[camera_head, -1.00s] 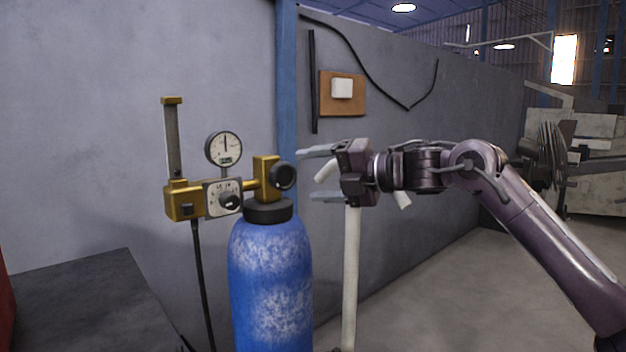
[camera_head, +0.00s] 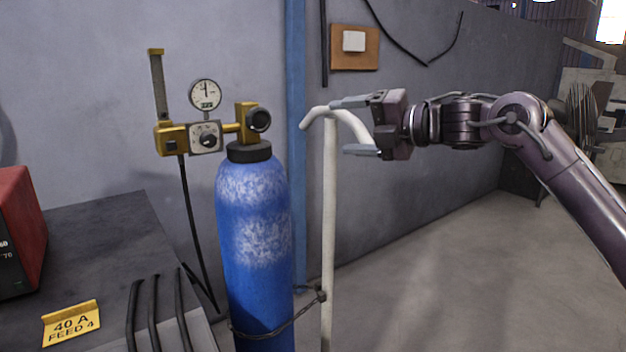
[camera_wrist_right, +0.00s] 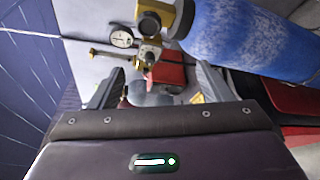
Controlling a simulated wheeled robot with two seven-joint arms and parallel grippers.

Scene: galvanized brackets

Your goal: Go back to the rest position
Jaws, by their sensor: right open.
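My right gripper (camera_head: 352,125) is open, its two fingers pointing left in the head view, with nothing held between them. It is to the right of the blue gas cylinder (camera_head: 253,215) and its brass regulator valve (camera_head: 246,122). A white curved-top pole (camera_head: 329,220) shows by the fingertips; whether they touch cannot be told. In the right wrist view, the open fingers of the gripper (camera_wrist_right: 152,88) frame an empty gap, with the cylinder (camera_wrist_right: 250,40) beyond at upper right. My left gripper is not in view.
A dial gauge (camera_head: 205,95) and flowmeter (camera_head: 159,90) sit left of the valve. A chain (camera_head: 275,330) goes round the cylinder. A dark bench (camera_head: 95,225) at left bears a red machine (camera_head: 18,230), a yellow label (camera_head: 71,324) and black cables. Open floor (camera_head: 440,280) lies at right.

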